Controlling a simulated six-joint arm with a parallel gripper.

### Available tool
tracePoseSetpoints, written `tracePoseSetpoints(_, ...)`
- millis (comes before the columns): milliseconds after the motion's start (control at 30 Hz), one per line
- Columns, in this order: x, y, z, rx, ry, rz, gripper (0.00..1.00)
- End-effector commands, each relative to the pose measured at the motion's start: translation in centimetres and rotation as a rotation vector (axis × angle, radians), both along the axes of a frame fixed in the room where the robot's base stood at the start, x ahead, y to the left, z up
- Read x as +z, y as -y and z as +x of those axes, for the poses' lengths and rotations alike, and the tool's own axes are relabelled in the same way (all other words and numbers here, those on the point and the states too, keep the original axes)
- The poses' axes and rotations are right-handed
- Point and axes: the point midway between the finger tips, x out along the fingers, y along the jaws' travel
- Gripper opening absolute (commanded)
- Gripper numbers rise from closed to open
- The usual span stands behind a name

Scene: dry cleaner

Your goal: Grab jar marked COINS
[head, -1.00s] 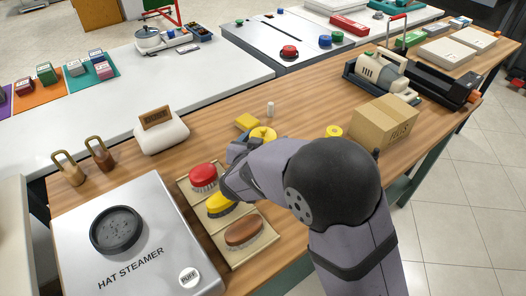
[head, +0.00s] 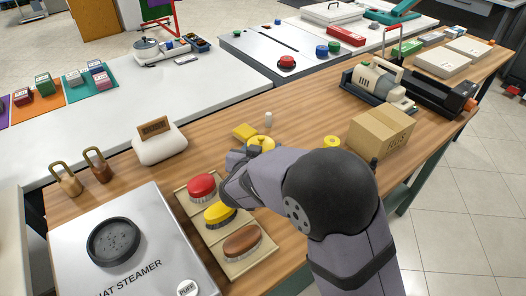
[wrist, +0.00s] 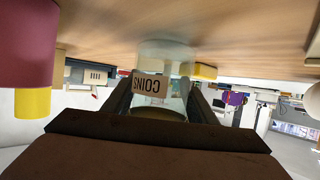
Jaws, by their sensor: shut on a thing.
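The jar marked COINS (wrist: 149,86) is between my fingers in the wrist view, its label upside down in that picture. Its glass looks clear. In the head view a round yellow top (head: 262,143) shows just past my gripper (head: 246,154), which is partly hidden by my own arm; it appears to be the jar's lid. My gripper (wrist: 160,98) is shut on the jar, one finger on each side. I cannot tell whether the jar's base still touches the wooden counter.
A yellow block (head: 245,131) and a small white bottle (head: 268,119) stand close behind. A tray of brushes (head: 247,264) lies at the near left, beside the hat steamer (head: 78,262). Another yellow-topped item (head: 332,142) and a cardboard box (head: 381,130) are to the right.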

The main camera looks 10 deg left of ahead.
Motion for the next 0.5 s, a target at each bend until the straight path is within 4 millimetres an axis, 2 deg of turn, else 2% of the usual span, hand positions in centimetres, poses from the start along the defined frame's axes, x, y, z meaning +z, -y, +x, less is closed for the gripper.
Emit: tracePoseSetpoints(500, 8.1, 0.0, 0.1, 0.001, 0.005, 0.003, 0.21)
